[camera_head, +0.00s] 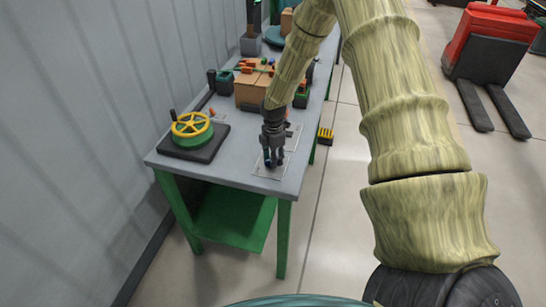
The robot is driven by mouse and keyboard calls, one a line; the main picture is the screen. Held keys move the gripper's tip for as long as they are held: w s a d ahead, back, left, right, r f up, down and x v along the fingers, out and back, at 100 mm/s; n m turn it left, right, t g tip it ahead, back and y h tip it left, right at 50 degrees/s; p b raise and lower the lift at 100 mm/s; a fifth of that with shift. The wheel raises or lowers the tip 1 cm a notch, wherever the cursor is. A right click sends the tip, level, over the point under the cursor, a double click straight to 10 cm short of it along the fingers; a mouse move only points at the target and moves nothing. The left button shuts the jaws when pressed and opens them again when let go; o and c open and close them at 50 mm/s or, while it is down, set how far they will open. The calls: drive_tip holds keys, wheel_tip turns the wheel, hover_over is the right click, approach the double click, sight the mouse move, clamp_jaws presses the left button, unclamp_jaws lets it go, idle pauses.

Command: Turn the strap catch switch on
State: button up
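My gripper (273,158) points straight down over the front right part of the grey workbench (236,155). Its dark fingers are at or just above a thin light plate (263,173) on the bench top. A small dark bluish part (266,155) shows beside the fingers; I cannot tell whether it is the strap catch switch or part of my gripper. The switch is otherwise hidden or too small to make out. I cannot tell whether the fingers touch anything or how far apart they are.
A yellow handwheel (191,124) on a green and dark base stands left of my gripper. A cardboard box (252,90) and small tools lie farther back. A grey wall (70,130) runs along the left. A red pallet truck (488,45) stands at upper right.

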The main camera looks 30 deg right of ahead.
drive_tip(key=shift+w, duration=0.1)
clamp_jaws()
drive_tip(key=shift+m, duration=0.3)
drive_tip(key=m+b, duration=0.1)
drive_tip(key=m, duration=0.3)
drive_tip(key=shift+f, duration=0.1)
drive_tip(key=m+b, duration=0.1)
drive_tip(key=m, duration=0.3)
drive_tip(key=shift+a, duration=0.15)
drive_tip(key=m+b, duration=0.1)
drive_tip(key=m, duration=0.4)
drive_tip(key=shift+a, duration=0.1)
drive_tip(key=m, duration=0.4)
drive_tip(key=shift+a+b, duration=0.1)
drive_tip(key=shift+b, duration=0.3)
drive_tip(key=shift+r, duration=0.2)
